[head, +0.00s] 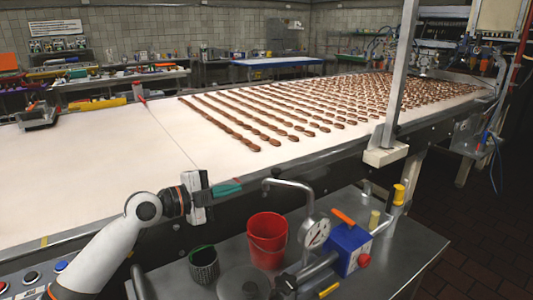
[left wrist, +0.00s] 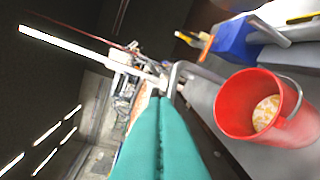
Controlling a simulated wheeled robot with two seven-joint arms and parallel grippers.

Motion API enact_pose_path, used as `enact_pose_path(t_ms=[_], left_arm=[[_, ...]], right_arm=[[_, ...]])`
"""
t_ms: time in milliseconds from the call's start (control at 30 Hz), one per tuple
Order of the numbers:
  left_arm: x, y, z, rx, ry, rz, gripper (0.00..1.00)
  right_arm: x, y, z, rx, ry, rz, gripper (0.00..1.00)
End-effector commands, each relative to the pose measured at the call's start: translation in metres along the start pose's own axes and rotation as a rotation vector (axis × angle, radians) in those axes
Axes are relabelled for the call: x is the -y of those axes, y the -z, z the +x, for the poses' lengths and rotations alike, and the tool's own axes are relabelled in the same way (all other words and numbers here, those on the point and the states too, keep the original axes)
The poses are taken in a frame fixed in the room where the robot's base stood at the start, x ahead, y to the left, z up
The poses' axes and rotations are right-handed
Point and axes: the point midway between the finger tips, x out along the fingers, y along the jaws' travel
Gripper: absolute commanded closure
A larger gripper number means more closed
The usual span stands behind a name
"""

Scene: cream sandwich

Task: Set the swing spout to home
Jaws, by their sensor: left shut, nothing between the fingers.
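The swing spout (head: 291,183) is a bent grey metal pipe in the head view. It arches from beside the round dial gauge (head: 315,232) toward the left, and its free end turns down above the red bucket. My left gripper (head: 240,184) is shut and empty, its teal fingers pointing right at the spout's free end, with a small gap in the picture. In the left wrist view the shut teal fingers (left wrist: 160,98) point at the spout's grey bend (left wrist: 176,76). I cannot tell whether they touch it. My right gripper is not in view.
A red bucket (head: 267,241) with pale contents stands below the spout. A dark mesh cup (head: 204,266), a blue box with an orange handle (head: 350,247) and yellow-capped parts share the metal table (head: 405,262). The conveyor (head: 120,165) with rows of brown pieces lies behind.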

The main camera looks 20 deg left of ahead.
Motion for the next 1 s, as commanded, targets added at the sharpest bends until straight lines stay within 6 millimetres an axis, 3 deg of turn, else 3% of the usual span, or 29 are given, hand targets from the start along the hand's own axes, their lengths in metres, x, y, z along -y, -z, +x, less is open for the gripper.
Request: enact_pose_path(t_ms=[33, 133, 367, 567, 867, 1000], left_arm=[[-0.008, -0.009, -0.005, -0.006, 0.006, 0.065, 1.0], [-0.006, -0.015, -0.01, -0.012, 0.01, 0.17, 1.0], [-0.004, -0.019, -0.009, -0.017, 0.009, 0.256, 1.0], [-0.007, -0.02, 0.021, -0.015, 0.007, 0.251, 1.0], [-0.006, -0.02, 0.087, -0.014, 0.008, 0.251, 1.0], [-0.007, -0.005, 0.101, -0.018, 0.01, 0.252, 1.0]], right_arm=[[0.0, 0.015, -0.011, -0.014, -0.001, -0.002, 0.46], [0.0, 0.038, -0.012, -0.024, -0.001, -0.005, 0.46], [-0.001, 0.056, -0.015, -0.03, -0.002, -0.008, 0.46], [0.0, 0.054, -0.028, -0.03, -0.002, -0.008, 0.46], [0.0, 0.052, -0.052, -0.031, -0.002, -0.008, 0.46], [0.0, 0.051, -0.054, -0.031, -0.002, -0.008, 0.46]])
